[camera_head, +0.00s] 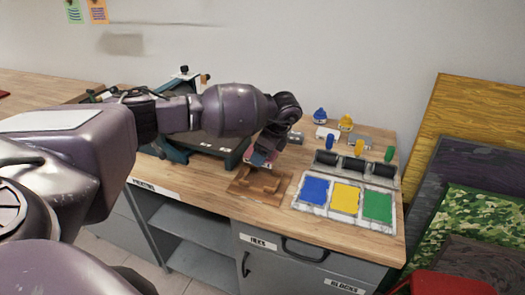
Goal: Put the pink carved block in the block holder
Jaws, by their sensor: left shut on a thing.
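My left gripper (264,152) reaches in from the left over the table and is shut on the pink carved block (258,164). Only a small part of the block shows, and the fingers hide the rest. The brown wooden block holder (250,187) lies on the table near its front edge, just below the gripper. The block is over the back part of the holder; I cannot tell whether they touch. My right gripper is not in view.
A tray (298,203) with blue, yellow and green pads lies right of the holder, with dark rollers (354,165) behind it. Small bottles (346,123) stand farther back. A dark green press (205,143) is behind my arm. Boards (464,125) lean at the right.

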